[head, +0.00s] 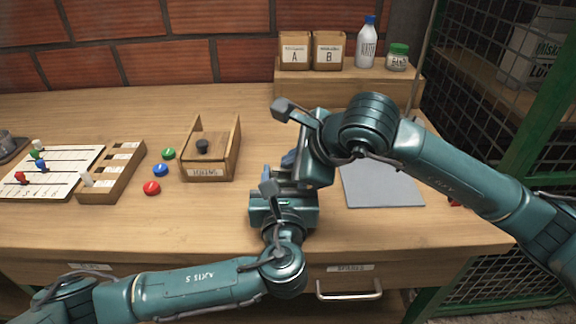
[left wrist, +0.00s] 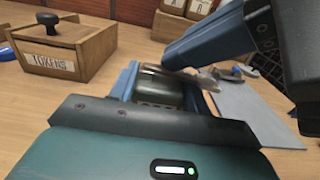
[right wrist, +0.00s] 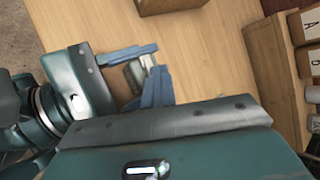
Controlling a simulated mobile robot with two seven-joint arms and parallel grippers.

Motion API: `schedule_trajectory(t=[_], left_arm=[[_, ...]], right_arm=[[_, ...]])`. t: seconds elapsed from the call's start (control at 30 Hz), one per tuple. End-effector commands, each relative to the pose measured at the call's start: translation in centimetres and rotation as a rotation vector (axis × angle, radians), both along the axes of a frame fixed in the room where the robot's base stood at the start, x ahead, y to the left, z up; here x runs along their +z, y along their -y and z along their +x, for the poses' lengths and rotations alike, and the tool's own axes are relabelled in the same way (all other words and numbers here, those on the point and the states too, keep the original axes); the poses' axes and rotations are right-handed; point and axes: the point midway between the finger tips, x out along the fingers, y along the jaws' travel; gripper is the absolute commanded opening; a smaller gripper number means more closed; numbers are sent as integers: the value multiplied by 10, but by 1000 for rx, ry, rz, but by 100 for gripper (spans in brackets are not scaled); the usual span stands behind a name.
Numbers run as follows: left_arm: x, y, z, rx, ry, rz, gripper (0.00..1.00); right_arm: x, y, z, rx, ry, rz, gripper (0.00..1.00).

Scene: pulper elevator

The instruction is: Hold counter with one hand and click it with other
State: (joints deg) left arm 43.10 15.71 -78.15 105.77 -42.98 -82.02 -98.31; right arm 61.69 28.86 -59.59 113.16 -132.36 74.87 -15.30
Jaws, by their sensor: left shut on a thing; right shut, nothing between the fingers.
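The counter (left wrist: 158,88), a small dark metallic body, sits between the blue fingers of my left gripper (left wrist: 162,80), which is shut on it above the table. In the right wrist view the counter (right wrist: 134,74) shows partly between those fingers. My right gripper (right wrist: 156,88) is shut and empty, with its blue fingers close beside the counter; whether they touch it I cannot tell. In the head view the two grippers meet near the table's middle, and they largely hide the counter.
A wooden token box (head: 208,165) with a dark knob stands left of the grippers. Several coloured tokens, a slotted rack (head: 118,180) and a white board (head: 50,172) lie farther left. A grey mat (head: 385,188) lies right. A raised shelf (head: 345,88) holds boxes, bottle and jar.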

Motion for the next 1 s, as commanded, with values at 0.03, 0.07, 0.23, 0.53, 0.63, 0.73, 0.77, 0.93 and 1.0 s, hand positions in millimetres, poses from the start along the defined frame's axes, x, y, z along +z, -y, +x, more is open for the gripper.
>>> schedule_trajectory(t=[0.03, 0.07, 0.23, 0.53, 0.63, 0.73, 0.77, 0.93, 1.0], left_arm=[[1, 1, -1, -3, 4, -3, 23], [1, 1, -1, -3, 5, -3, 23], [2, 1, -1, -3, 5, -4, 23], [2, 2, -1, -4, 6, -6, 23], [2, 1, -1, -3, 6, -6, 23], [2, 1, -1, -2, 6, -6, 23], [2, 1, -1, -2, 6, -6, 23], [2, 1, 0, -1, 5, -4, 23], [2, 1, 0, -1, 4, -4, 23]], right_arm=[[-13, 3, -2, -6, -27, -19, 0], [-13, 3, -2, -5, -28, -19, 0], [-13, 3, -2, -7, -29, -20, 0], [-8, 3, -2, -7, -28, -19, 0], [-2, 3, -2, -6, -27, -19, 0], [4, 2, -3, -4, -25, -17, 0], [6, 2, -3, -3, -25, -17, 0], [11, 1, -3, -2, -20, -14, 0], [11, 1, -3, -1, -17, -12, 0]])
